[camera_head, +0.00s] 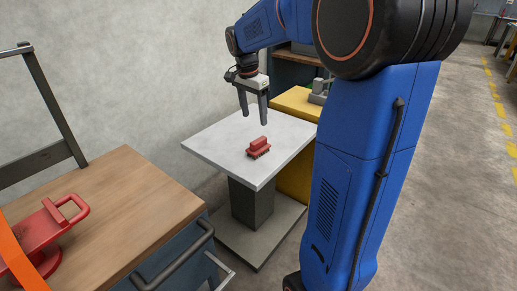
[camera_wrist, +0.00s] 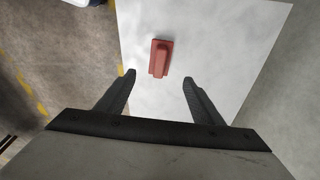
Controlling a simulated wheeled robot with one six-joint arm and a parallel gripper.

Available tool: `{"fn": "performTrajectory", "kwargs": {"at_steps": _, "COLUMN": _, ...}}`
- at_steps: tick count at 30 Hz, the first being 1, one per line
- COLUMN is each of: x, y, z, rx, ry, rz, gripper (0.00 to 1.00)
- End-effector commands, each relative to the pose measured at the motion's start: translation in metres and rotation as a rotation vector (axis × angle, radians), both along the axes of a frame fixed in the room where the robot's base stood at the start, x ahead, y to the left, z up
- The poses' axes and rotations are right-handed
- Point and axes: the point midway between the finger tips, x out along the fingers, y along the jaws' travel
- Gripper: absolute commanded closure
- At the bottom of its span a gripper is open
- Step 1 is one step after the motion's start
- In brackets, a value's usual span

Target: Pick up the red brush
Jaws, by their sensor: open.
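The red brush (camera_head: 258,148) lies on the white top of a small pedestal table (camera_head: 215,147), bristles down and its raised handle block on top. In the wrist view the brush (camera_wrist: 160,58) lies beyond the fingertips, roughly centred between them, with its long side pointing away from my gripper. My gripper (camera_head: 254,106) is above the table, behind the brush in the head view. In the wrist view its two fingers (camera_wrist: 158,76) are spread wide with nothing between them. The gripper is apart from the brush.
A wooden-topped cart (camera_head: 120,200) with a dark handle stands at the lower left, carrying a red handled object (camera_head: 45,228). A yellow stand (camera_head: 297,103) with a grey item is behind the table at right. The rest of the white tabletop is clear. A wall rises behind.

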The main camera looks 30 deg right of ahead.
Motion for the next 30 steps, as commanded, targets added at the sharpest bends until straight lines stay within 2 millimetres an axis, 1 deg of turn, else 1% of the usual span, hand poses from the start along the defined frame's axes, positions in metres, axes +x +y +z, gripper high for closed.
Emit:
{"fn": "performTrajectory", "kwargs": {"at_steps": 1, "x": -0.001, "y": -0.001, "z": -0.01, "rx": 0.001, "ry": 0.004, "rz": -0.001, "gripper": 0.39}}
{"fn": "performTrajectory", "kwargs": {"at_steps": 12, "x": 0.002, "y": -0.01, "z": -0.074, "rx": 0.001, "ry": 0.005, "rz": 0.001, "gripper": 0.39}}
{"fn": "performTrajectory", "kwargs": {"at_steps": 18, "x": 0.003, "y": -0.014, "z": -0.096, "rx": 0.001, "ry": 0.001, "rz": 0.002, "gripper": 0.39}}
{"fn": "performTrajectory", "kwargs": {"at_steps": 23, "x": 0.003, "y": -0.015, "z": -0.103, "rx": 0.001, "ry": 0.001, "rz": 0.002, "gripper": 0.39}}
{"fn": "performTrajectory", "kwargs": {"at_steps": 26, "x": 0.004, "y": -0.017, "z": -0.114, "rx": 0.0, "ry": 0.002, "rz": 0.002, "gripper": 0.39}}
{"fn": "performTrajectory", "kwargs": {"at_steps": 30, "x": 0.005, "y": -0.02, "z": -0.134, "rx": 0.001, "ry": 0.004, "rz": 0.002, "gripper": 0.39}}
